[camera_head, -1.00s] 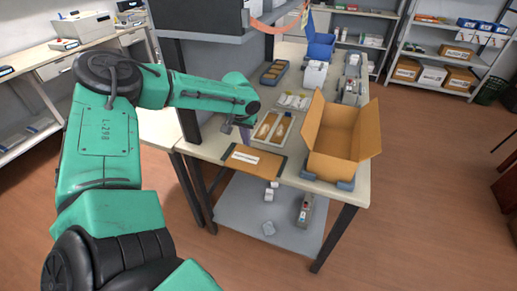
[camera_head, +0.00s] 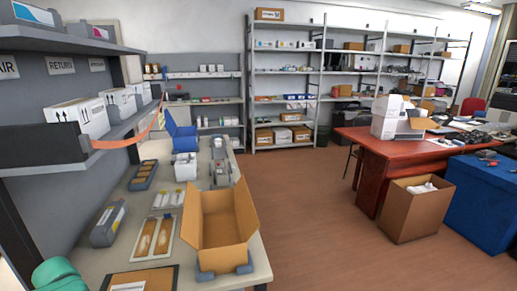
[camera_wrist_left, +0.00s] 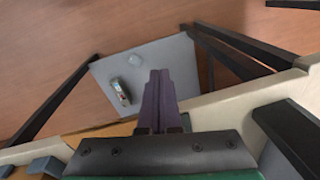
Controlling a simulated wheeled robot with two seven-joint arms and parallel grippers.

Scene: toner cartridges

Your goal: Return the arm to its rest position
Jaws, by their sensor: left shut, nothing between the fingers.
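My left gripper (camera_wrist_left: 160,76) shows in the wrist view as two purple fingers pressed together, shut and empty. It hangs over the table's edge, with the grey lower shelf (camera_wrist_left: 165,62) and the floor below it. In the head view only a rounded green piece of my left arm (camera_head: 57,275) shows at the bottom left corner; the gripper itself is out of that view. My right arm and gripper are in neither view.
A small device (camera_wrist_left: 120,91) lies on the lower shelf. Open floor (camera_head: 310,215) lies right of the table.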

